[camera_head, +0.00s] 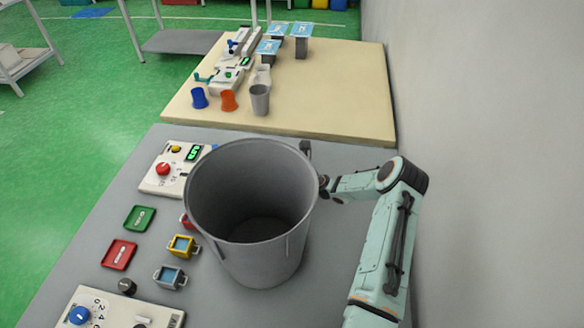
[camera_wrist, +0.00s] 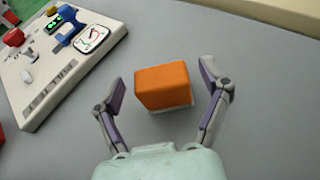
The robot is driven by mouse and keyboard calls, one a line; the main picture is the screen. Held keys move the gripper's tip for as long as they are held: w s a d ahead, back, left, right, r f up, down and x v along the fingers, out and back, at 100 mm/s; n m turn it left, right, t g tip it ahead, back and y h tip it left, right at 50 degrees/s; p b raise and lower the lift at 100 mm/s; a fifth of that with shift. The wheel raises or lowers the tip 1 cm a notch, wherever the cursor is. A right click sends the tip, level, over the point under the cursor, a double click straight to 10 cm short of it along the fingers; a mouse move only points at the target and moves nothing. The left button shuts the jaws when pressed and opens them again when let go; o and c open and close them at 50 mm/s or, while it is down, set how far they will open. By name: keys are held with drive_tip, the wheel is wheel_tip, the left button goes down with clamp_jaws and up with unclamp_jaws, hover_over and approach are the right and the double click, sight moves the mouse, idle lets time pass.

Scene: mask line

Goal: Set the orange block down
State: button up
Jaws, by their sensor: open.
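The orange block (camera_wrist: 163,85) sits on the grey table (camera_wrist: 262,112) in the wrist view, with a thin pale edge showing under its lower side. My gripper (camera_wrist: 162,77) is open, with one finger to the left of the block and one to the right. Visible gaps separate both fingers from the block. In the head view the block is hidden behind the large grey bucket, and my gripper is mostly hidden there too.
The tall grey bucket (camera_head: 222,248) stands mid-table beside my arm. A control panel (camera_wrist: 49,82) with a red knob and a blue part lies left of the block. Small trays and yellow and grey containers lie left of the bucket. A beige table (camera_head: 340,85) stands behind.

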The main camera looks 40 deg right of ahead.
drive_tip(key=v, duration=1.1)
drive_tip(key=shift+s+r, duration=0.1)
drive_tip(key=shift+s, duration=0.05)
